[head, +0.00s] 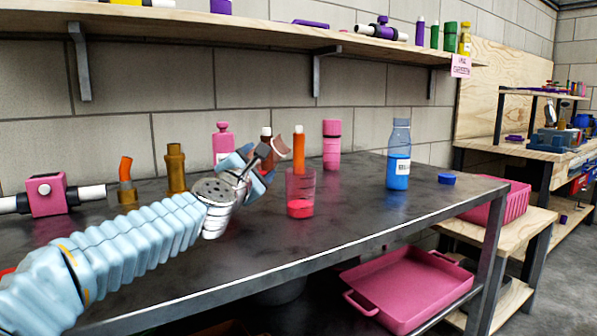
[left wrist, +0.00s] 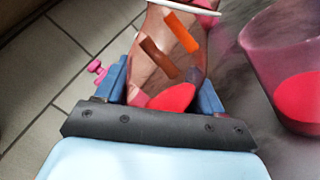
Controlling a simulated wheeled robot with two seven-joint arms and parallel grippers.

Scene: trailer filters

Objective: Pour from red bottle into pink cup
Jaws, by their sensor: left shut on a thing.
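My left gripper (head: 262,172) is shut on a translucent reddish bottle (head: 279,148), mostly hidden behind the fingers in the head view. In the left wrist view the bottle (left wrist: 150,72) sits between the blue fingers, with red liquid inside and orange and brown patches showing on or through it. It looks tilted; its exact angle is unclear. The translucent pink cup (head: 301,180) stands upright on the dark table, just right of the gripper, with red liquid in its bottom. The cup (left wrist: 265,60) is also at the right of the left wrist view, apart from the bottle. My right gripper is not in view.
An orange cylinder (head: 299,153) and a pink container (head: 332,145) stand behind the cup. A blue bottle (head: 398,165) and blue cap (head: 446,178) are farther right. A pink bottle (head: 221,143) and brass fitting (head: 175,168) are behind the arm. The front table right of the cup is clear.

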